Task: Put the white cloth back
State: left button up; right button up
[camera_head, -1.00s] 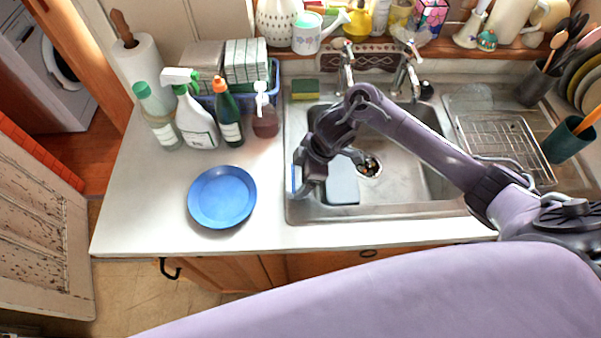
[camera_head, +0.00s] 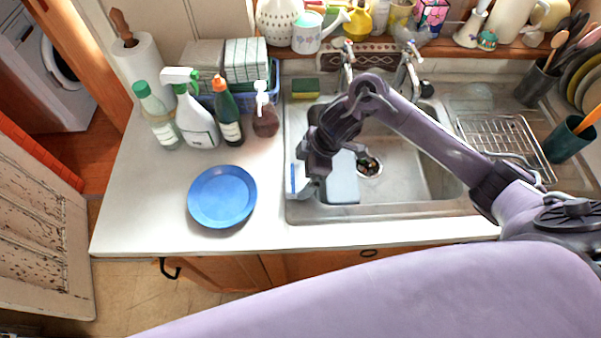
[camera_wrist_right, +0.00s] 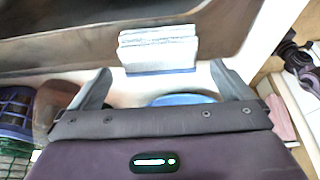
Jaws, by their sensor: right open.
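A folded white cloth with a blue lower edge (camera_head: 297,180) shows at the left rim of the sink (camera_head: 430,208), partly hidden behind my right gripper (camera_head: 306,190) in the head view. In the right wrist view the cloth (camera_wrist_right: 158,48) shows as a stack of white layers just ahead of the fingertips, between them in the picture. My right gripper (camera_wrist_right: 160,68) is open, its fingers apart on either side. I cannot tell whether it touches the cloth. A blue basket (camera_head: 274,80) at the back holds a folded checked cloth (camera_head: 246,60) and a greyish one (camera_head: 204,56). My left gripper is out of view.
A blue plate (camera_head: 222,197) lies on the white counter (camera_head: 130,215). Several bottles, including a white spray bottle (camera_head: 197,120) and a soap pump bottle (camera_head: 265,118), stand before the basket. A sponge (camera_head: 305,88) lies behind the sink. The counter around the plate is clear.

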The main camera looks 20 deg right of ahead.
jog(key=v, duration=1)
jog(key=shift+p, duration=0.45)
jog(key=shift+s+f, duration=0.15)
